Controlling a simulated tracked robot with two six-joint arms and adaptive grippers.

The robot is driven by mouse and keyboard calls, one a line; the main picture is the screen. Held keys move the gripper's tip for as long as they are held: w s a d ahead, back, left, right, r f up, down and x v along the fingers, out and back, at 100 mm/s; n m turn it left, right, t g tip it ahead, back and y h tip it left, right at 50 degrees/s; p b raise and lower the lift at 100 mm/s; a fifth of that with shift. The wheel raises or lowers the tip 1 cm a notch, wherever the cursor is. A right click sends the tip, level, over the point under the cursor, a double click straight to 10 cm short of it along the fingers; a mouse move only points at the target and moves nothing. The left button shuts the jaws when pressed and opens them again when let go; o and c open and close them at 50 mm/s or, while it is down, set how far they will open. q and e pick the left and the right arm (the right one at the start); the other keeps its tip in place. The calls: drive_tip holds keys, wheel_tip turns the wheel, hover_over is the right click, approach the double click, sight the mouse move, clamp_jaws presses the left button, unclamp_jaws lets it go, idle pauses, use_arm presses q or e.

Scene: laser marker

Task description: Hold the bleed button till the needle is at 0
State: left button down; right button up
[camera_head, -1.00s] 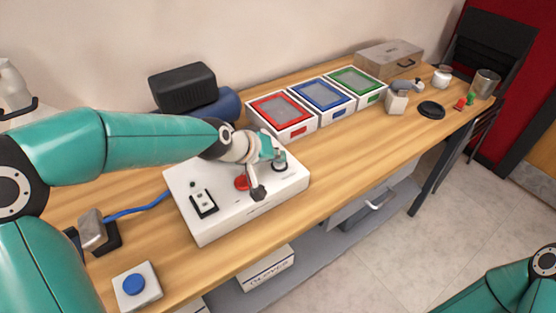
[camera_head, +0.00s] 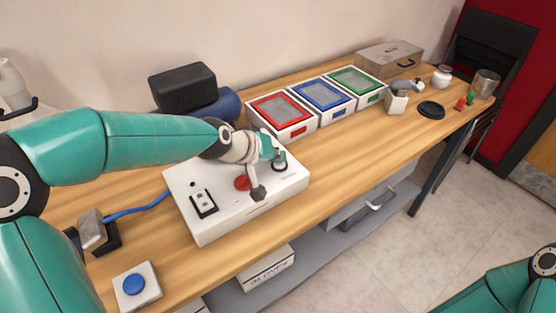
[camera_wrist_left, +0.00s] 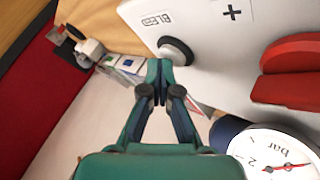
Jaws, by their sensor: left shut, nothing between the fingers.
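The white control box (camera_head: 240,215) sits on the wooden bench with a red knob (camera_head: 242,183) on its top. In the left wrist view the round dark bleed button (camera_wrist_left: 176,50) shows beside a BLEED label (camera_wrist_left: 155,19). My left gripper (camera_head: 279,156) is over the far right part of the box; its fingertips (camera_wrist_left: 153,88) are shut and empty, close to the button. I cannot tell whether they touch it. The gauge (camera_wrist_left: 275,158), marked bar, is cut off at the lower right; its red needle lies off to the right, its reading unclear. My right gripper is out of view.
Red (camera_head: 283,112), blue (camera_head: 322,96) and green (camera_head: 356,82) lidded trays stand behind the box. A blue-button pad (camera_head: 136,286) is at the front left. A black case (camera_head: 182,86) is near the wall.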

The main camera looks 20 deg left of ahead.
sight(277, 164)
use_arm(q)
drive_tip(key=shift+r+p, duration=0.8)
drive_tip(key=shift+r, duration=0.1)
wheel_tip(277, 164, up, 5)
drive_tip(key=p, duration=0.4)
idle(0.5)
